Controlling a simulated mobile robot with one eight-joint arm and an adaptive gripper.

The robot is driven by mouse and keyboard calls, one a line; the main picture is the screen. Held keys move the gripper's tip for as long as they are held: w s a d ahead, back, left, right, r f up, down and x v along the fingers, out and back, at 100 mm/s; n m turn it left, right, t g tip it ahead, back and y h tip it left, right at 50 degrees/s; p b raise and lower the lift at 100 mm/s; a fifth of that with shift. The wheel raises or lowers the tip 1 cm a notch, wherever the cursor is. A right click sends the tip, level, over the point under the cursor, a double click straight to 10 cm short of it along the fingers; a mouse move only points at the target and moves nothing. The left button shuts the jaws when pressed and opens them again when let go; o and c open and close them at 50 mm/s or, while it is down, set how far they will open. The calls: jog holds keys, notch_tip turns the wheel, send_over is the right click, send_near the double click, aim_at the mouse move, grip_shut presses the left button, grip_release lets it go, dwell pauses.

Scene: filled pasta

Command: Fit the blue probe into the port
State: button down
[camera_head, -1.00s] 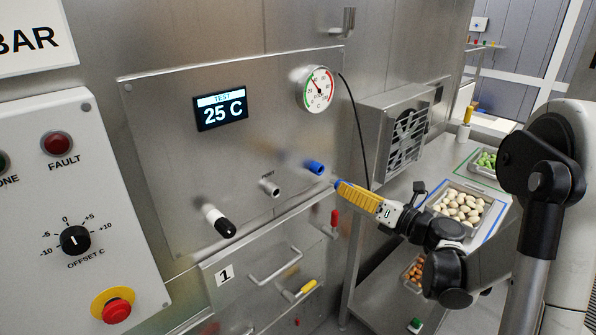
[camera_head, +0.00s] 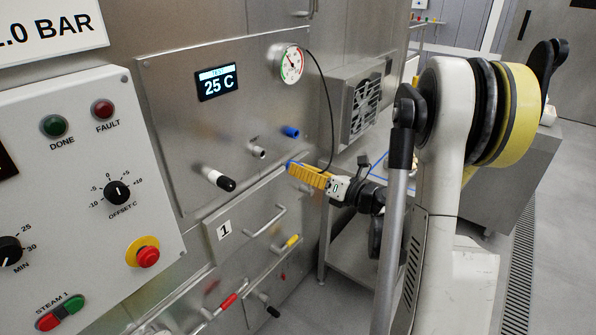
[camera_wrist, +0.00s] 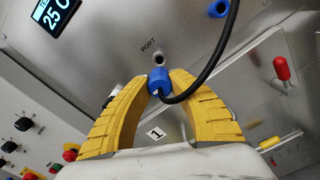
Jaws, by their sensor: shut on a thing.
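The blue probe (camera_wrist: 158,80) is held between the yellow fingertips of my gripper (camera_wrist: 157,88), with a black cable running from it. In the head view the gripper (camera_head: 305,174) is below and right of the port, and only a little blue shows at its tip. The port (camera_head: 258,152) is a short metal tube on the steel panel. In the wrist view the port (camera_wrist: 160,58) opens just above the probe under the label PORT. A gap shows between probe and port in the head view.
A blue fitting (camera_head: 290,132) sticks out right of the port, and a black-tipped handle (camera_head: 218,180) to its left. The cable (camera_head: 327,100) hangs from near the gauge (camera_head: 289,64). Drawer handles (camera_head: 265,222) project below. A vented box (camera_head: 360,100) stands right.

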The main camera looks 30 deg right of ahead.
aim_at(282, 163)
jog(key=shift+x, duration=2.9)
jog(key=shift+b, duration=0.65)
jog(key=shift+x, duration=1.75)
jog(key=c, duration=0.9)
grip_release()
dwell(0.3)
jog(key=shift+b+v, duration=0.7)
jog(key=shift+v, duration=2.8)
